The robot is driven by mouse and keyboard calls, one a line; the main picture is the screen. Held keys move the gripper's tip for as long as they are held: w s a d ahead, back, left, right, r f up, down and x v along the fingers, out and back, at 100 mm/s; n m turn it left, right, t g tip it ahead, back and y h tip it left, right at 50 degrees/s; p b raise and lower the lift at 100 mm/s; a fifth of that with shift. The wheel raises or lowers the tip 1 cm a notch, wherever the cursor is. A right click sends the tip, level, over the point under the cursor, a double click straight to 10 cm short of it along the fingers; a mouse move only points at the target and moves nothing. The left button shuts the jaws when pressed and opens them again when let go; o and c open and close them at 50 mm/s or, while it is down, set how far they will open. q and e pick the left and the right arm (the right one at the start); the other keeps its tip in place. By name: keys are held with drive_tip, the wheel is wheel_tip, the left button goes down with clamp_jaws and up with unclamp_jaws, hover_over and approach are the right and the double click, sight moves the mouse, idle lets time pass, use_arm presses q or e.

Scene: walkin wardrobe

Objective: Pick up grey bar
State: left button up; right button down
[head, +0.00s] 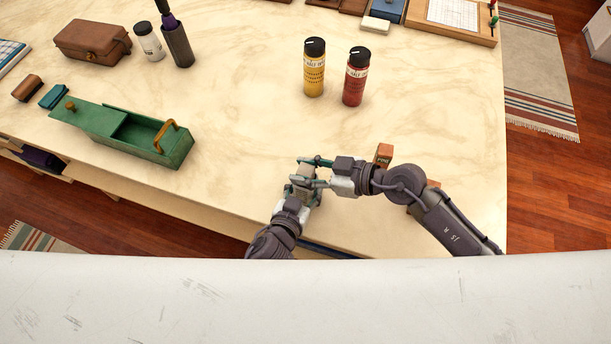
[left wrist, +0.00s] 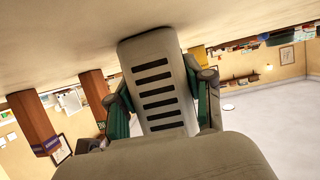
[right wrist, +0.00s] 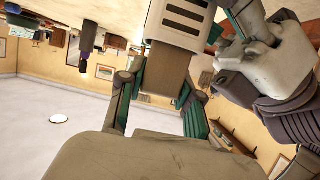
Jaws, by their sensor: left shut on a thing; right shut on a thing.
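The grey bar (head: 302,185) is small and partly covered by both grippers near the front edge of the table in the head view. In the left wrist view the bar (left wrist: 155,75) is a pale grey block with several dark slots, and the left gripper (left wrist: 162,105) is shut on it. In the right wrist view the slotted bar (right wrist: 182,28) shows at the top, and the right gripper (right wrist: 158,105) is shut on its plainer end. In the head view the left gripper (head: 299,194) comes from below and the right gripper (head: 314,173) from the right.
A brown block (head: 383,154) stands just behind the right arm. A yellow bottle (head: 314,72) and a red bottle (head: 356,80) stand farther back. A green box (head: 180,150) with an open compartment lies at the left. The marble table (head: 240,110) between is clear.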

wheel_tip(320, 180, up, 18)
idle(0.4)
use_arm(q)
drive_tip(key=o, duration=1.2)
drive_tip(key=shift+o, duration=0.2)
drive_tip(key=v, duration=1.2)
